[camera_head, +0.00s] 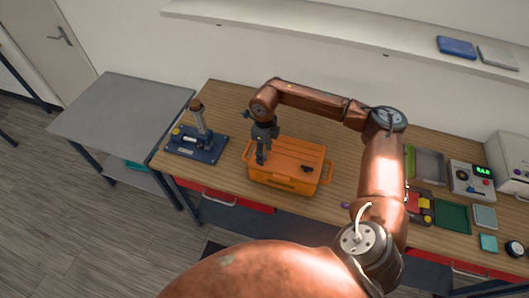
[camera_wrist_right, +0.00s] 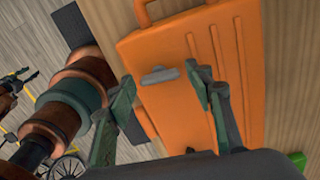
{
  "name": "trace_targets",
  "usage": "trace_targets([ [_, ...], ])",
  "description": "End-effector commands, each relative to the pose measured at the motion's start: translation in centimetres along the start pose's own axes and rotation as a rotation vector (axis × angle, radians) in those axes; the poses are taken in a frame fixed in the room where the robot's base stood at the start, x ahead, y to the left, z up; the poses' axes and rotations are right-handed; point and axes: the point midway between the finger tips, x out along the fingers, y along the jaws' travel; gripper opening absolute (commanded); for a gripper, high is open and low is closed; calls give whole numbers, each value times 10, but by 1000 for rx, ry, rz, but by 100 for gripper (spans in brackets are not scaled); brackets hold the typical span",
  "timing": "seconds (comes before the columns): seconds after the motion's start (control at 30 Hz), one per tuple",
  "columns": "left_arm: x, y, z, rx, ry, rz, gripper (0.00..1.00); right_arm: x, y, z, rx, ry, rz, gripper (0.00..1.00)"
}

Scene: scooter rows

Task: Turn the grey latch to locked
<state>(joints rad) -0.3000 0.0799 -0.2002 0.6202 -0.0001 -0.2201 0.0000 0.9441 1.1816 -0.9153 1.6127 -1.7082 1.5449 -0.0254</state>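The orange case (camera_head: 290,160) lies on the wooden workbench, and its lid fills the middle of the right wrist view (camera_wrist_right: 190,40). The grey latch (camera_wrist_right: 160,76) is a short bar on the lid near one edge. It lies crosswise between the two fingertips of my right gripper (camera_wrist_right: 159,74). The fingers are open, with a gap to the latch on both sides. In the head view my right gripper (camera_head: 261,158) points down over the left part of the case and hides the latch.
A blue fixture (camera_head: 196,143) with an upright post stands left of the case. A small dark part (camera_head: 307,169) shows on the case's right side. Trays (camera_head: 453,218) and a meter box (camera_head: 470,180) are at the right. A grey side table (camera_head: 120,110) is clear on top.

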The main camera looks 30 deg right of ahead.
Motion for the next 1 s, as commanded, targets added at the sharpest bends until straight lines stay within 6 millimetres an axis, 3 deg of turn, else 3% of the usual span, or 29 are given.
trace_targets([
  [0.43,0,-1,2,-1,-1,-1,40,-8,0,0,0,-1,-1,54],
  [0.8,0,0,0,0,0,0,40,-80,-1,1,0,-3,-2,54],
  [1.0,0,0,0,0,0,0,40,-110,0,0,0,-1,-1,54],
])
